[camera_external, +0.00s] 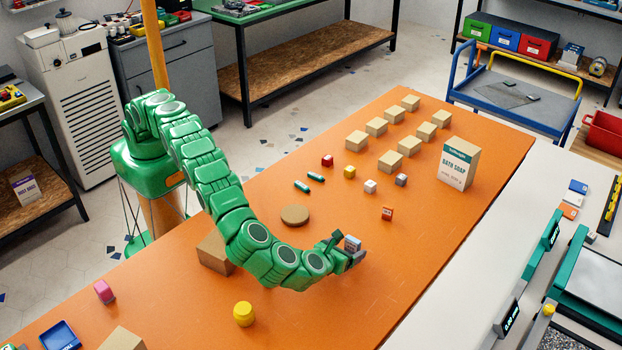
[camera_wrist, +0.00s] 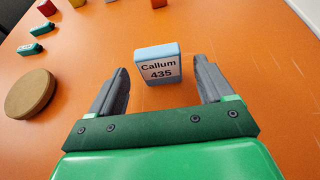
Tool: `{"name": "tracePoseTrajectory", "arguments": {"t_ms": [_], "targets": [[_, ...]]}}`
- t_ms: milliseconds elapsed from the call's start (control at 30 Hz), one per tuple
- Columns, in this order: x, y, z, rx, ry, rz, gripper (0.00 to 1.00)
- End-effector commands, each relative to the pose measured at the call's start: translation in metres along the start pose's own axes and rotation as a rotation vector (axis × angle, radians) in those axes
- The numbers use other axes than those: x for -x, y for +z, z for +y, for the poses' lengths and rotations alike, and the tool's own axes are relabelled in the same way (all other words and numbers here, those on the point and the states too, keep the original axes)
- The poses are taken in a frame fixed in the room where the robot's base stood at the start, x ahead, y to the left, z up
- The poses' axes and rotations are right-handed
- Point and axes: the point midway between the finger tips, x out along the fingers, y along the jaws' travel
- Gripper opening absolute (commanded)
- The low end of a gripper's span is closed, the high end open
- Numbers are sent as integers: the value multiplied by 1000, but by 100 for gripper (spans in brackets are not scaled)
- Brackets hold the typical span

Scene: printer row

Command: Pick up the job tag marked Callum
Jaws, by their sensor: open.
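The job tag marked Callum (camera_wrist: 158,66) is a small upright block with a light blue edge and a white face reading "Callum 435". In the wrist view it stands on the orange table just ahead of my gripper (camera_wrist: 160,88), roughly centred between the two grey fingertips. The fingers are open and do not appear to touch it. In the external view the tag (camera_external: 352,244) shows at the tip of my gripper (camera_external: 346,252), partly hidden by it.
An orange-red tag (camera_external: 387,213) stands to the right. Several tan blocks (camera_external: 390,160) and a bath soap box (camera_external: 458,165) stand farther back. A yellow cylinder (camera_external: 243,314) is nearer the camera.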

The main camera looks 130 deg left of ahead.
Motion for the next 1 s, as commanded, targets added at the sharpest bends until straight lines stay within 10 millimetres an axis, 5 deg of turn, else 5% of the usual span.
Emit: {"name": "tracePoseTrajectory", "arguments": {"t_ms": [400, 700, 1000], "targets": [[-45, 7, -1, 3, 1, 1, 81], [-50, 7, -1, 2, 0, 1, 79], [-50, 6, -1, 2, 0, 1, 33]]}}
